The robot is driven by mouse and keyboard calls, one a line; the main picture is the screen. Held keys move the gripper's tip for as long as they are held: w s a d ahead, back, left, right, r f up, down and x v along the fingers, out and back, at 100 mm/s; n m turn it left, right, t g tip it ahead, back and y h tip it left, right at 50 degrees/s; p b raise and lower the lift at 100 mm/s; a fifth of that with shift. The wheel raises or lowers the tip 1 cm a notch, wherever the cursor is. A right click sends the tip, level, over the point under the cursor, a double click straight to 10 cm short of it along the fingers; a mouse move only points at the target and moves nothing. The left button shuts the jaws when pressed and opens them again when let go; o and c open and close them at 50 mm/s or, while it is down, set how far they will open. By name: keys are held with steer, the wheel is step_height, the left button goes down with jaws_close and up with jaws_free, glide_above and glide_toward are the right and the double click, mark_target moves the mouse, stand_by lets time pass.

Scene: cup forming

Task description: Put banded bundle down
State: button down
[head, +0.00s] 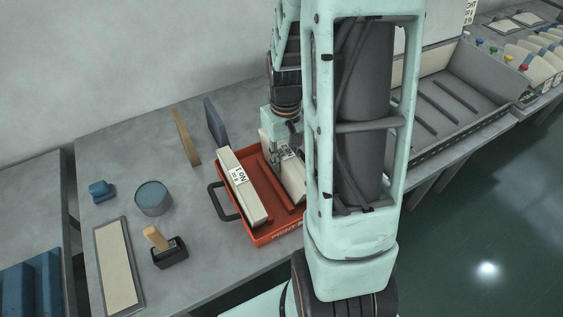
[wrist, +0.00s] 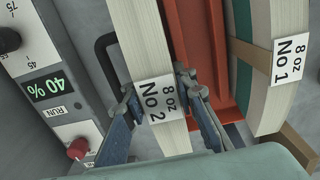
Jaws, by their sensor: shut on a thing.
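My gripper (wrist: 157,92) is shut on a cream bundle labelled "8 oz No 2" (wrist: 134,30), one finger on each side of its label. In the head view this bundle (head: 292,178) is at the right part of the orange tray (head: 262,238), partly hidden by my arm. I cannot tell whether it rests on the tray floor or hangs just above it. A second cream bundle labelled "No 1" (head: 243,190) lies along the tray's left side. It also shows at the right of the wrist view (wrist: 262,100), with a tan band around it.
A black tray handle (head: 220,202) sticks out to the left. A round tin (head: 153,198) and a stamp (head: 168,250) are further left. A control panel (wrist: 45,90) is close in the wrist view.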

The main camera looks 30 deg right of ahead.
steer(key=shift+f, duration=0.55)
steer(key=shift+f+b, duration=0.2)
steer(key=shift+b, duration=0.1)
steer(key=c, duration=1.6)
jaws_free()
steer(key=shift+s, duration=0.1)
steer(key=shift+r, duration=0.15)
step_height(320, 180, up, 12)
steer(key=shift+r+p, duration=0.1)
steer(key=shift+p, duration=0.5)
